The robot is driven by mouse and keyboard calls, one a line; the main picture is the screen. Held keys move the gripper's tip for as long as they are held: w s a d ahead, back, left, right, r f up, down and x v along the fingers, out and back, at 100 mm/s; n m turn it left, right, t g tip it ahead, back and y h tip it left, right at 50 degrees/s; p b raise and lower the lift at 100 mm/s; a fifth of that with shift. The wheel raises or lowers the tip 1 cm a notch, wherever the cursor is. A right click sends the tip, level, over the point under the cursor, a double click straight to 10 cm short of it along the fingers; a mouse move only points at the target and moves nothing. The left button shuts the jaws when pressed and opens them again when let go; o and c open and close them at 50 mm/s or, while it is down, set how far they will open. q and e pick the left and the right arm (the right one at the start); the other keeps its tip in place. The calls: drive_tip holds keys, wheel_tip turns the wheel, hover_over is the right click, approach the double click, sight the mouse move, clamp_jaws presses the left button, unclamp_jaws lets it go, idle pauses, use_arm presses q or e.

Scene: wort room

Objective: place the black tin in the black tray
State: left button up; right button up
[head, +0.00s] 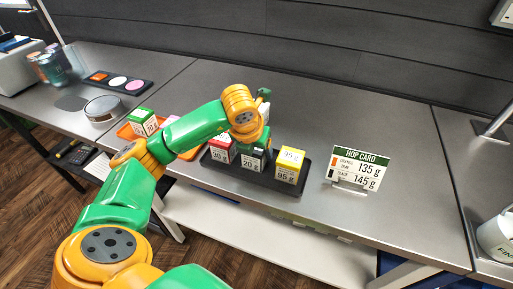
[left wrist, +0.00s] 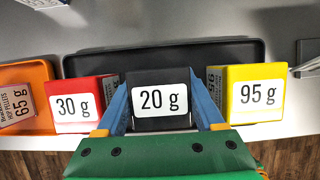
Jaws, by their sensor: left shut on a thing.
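The black tin (head: 252,163), labelled 20 g, is in the black tray (head: 240,179), between a red tin (head: 221,152) labelled 30 g and a yellow tin (head: 290,166) labelled 95 g. My left gripper (left wrist: 166,108) is shut on the black tin (left wrist: 160,103), with one blue finger on each side. The tin looks upright and level with its neighbours; whether its base bears fully on the tray floor is hidden. The black tray (left wrist: 110,62) shows behind the tins in the left wrist view. My right gripper is in neither view.
An orange tray (head: 124,131) with other tins lies left of the black tray. A hop card (head: 357,170) stands to its right, reading 135 g and 145 g. A round grey device (head: 104,109) sits farther left. The counter behind the black tray is clear.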

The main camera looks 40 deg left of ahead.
use_arm(q)
drive_tip(key=shift+d+f+b, duration=0.1)
drive_tip(key=shift+f+b, duration=0.05)
drive_tip(key=shift+b, duration=0.15)
drive_tip(key=o, duration=1.5)
drive_tip(key=shift+r+p, duration=0.35)
drive_tip(key=shift+r, duration=0.05)
drive_tip(key=v, duration=0.5)
drive_tip(key=shift+s, duration=0.1)
drive_tip(key=p+v, duration=0.1)
drive_tip(key=v, duration=0.5)
drive_tip(key=shift+s+d+r+p, duration=0.1)
drive_tip(key=shift+s+r+p, duration=0.15)
drive_tip(key=shift+r+p, duration=0.1)
